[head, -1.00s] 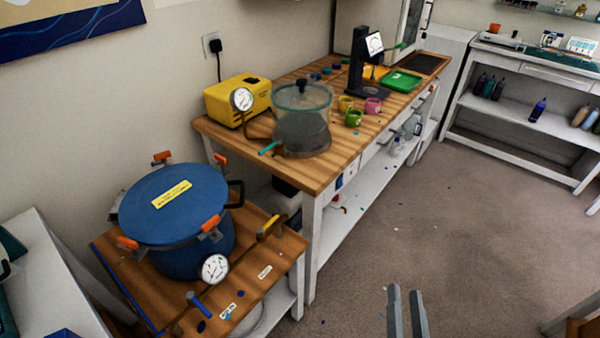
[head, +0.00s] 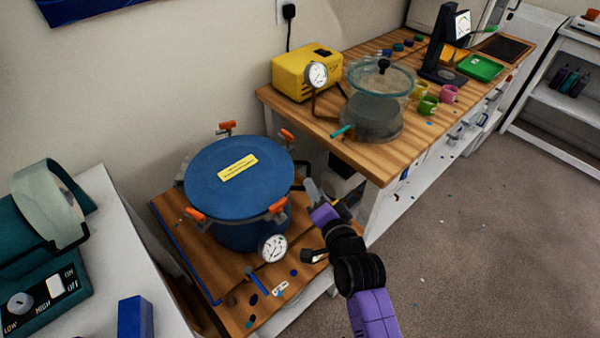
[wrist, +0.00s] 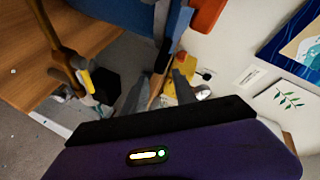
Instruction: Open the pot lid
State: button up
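The blue pot (head: 240,232) stands on a low wooden table, with its flat blue lid (head: 215,185) resting on it. Orange-tipped clamps sit around the rim, including a back one (head: 227,127), a right one (head: 287,135), a front-left one (head: 196,215) and a front-right one (head: 277,206). My gripper (head: 313,188) is just right of the pot, below lid height. The pot's blue side (wrist: 125,10) and an orange clamp handle (wrist: 207,15) are beyond the fingertips.
A gauge (head: 272,248) is on the pot's front. A pipe with a yellow-handled valve (wrist: 86,80) is beside my gripper. The higher workbench (head: 385,165) with a glass-lidded vessel (head: 377,110) is close on the right. A white counter (head: 110,225) stands left. Open floor lies right.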

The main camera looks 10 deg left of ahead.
aim_at(308, 173)
jog(key=shift+x, duration=3.7)
jog(key=shift+d, duration=0.2)
grip_shut()
